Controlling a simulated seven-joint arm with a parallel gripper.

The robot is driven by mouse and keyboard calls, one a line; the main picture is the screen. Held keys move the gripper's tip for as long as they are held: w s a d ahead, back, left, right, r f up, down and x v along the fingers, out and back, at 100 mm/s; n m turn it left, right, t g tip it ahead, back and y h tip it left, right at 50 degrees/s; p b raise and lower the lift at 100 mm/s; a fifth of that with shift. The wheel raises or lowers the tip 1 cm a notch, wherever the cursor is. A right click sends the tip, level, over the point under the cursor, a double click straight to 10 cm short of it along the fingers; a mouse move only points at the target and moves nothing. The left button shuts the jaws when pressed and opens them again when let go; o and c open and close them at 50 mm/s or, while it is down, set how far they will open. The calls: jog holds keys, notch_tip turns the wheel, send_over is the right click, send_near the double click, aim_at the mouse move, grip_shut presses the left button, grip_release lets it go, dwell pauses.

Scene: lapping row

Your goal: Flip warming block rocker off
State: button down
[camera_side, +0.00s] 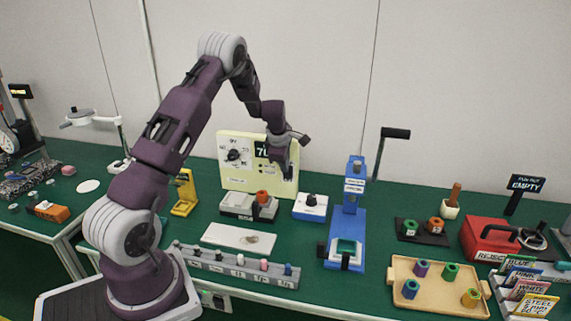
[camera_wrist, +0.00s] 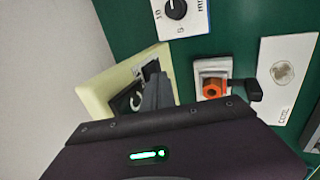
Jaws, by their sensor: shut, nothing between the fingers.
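The cream upright block (camera_side: 205,165) with a black dial and a dark display reading about 70 stands at the back of the green bench; I take it to be the warming block. Its cream casing also shows in the wrist view (camera_wrist: 98,90). My gripper (camera_side: 287,170) is shut and empty, in front of the block's right part, below the display. In the wrist view the closed fingers (camera_wrist: 157,82) overlap the block's dark face. A small light-and-dark part shows beside the fingertips; I cannot tell whether it is the rocker, its position, or whether the fingers touch it.
A grey device with an orange knob (camera_side: 262,196) stands just in front of the block. A white-and-blue dial box (camera_side: 310,213) and a blue press (camera_side: 352,225) are to the right. A white plate (camera_side: 222,236) and a grey peg rack (camera_side: 215,263) lie nearer the front.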

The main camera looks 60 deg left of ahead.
jog(key=v, duration=1.1)
jog(key=shift+w+a, duration=0.15)
jog(key=shift+r, duration=0.15)
jog(key=s+d+r+m+t+h, duration=0.1)
jog(key=s+d+r+m, duration=0.35)
jog(key=d, duration=0.35)
jog(key=s+d+r+m+h, duration=0.1)
jog(key=s+d+r+m, duration=0.4)
jog(key=d, duration=0.4)
jog(key=s+d+r+m+t+h, duration=0.1)
jog(key=s+d+r+m, duration=0.2)
jog(key=d+r+m, duration=0.4)
jog(key=s+d+f+m, duration=0.2)
jog(key=s+d+m, duration=0.2)
jog(key=s, duration=0.4)
jog(key=s+d+f+m, duration=0.2)
jog(key=s+d+m, duration=0.2)
jog(key=s+m, duration=0.2)
jog(key=shift+s+f+h, duration=0.15)
jog(key=shift+s+h, duration=0.15)
jog(key=shift+s, duration=0.6)
